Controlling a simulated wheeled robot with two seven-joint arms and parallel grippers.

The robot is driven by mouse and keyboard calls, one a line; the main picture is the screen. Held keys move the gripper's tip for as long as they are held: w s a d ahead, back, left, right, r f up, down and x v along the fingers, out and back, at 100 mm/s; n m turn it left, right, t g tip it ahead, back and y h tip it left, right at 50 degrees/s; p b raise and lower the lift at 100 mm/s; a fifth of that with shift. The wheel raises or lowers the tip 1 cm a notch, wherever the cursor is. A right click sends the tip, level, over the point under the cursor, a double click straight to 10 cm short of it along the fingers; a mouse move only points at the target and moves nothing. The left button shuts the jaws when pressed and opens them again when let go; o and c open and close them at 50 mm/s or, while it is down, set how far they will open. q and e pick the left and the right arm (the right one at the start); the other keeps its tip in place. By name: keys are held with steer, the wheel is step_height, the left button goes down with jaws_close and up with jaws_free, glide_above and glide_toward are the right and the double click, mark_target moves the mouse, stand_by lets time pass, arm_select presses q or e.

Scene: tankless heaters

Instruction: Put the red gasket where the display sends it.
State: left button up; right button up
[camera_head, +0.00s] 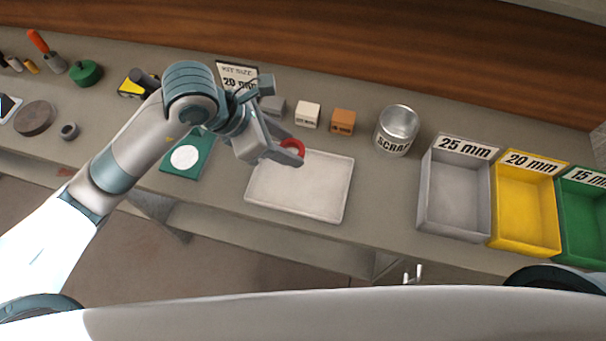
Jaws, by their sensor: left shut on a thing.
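The red gasket (293,146) is a small ring between the fingers of my left gripper (293,153). The gripper is shut on it and holds it over the upper left part of a white tray (310,205). The display (238,80) stands upright behind my left wrist and reads 20 mm; its upper line is too small to read, and its lower part is hidden by the arm. Three bins stand at the right: a grey one marked 25 mm (455,198), a yellow one marked 20 mm (526,215) and a green one marked 15 mm (585,222). My right gripper is not in view.
A can marked SCRAP (397,131) stands between the tray and the bins. Grey (272,105), white (307,114) and orange (343,122) blocks stand behind the tray. A green card with a white disc (187,157) lies left of it. Several small items lie at the far left.

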arm_select(q)
step_height(320, 180, down, 6)
steer(key=b, duration=0.2)
steer(key=shift+r+b, duration=0.1)
steer(key=shift+b, duration=0.25)
steer(key=o, duration=1.2)
steer(key=shift+r, duration=0.1)
steer(key=shift+a+r, duration=0.3)
steer(key=shift+r, duration=0.15)
steer(key=b+v, duration=0.3)
steer(key=v, duration=1.3)
steer(key=shift+s+r, duration=0.1)
steer(key=shift+r, duration=0.05)
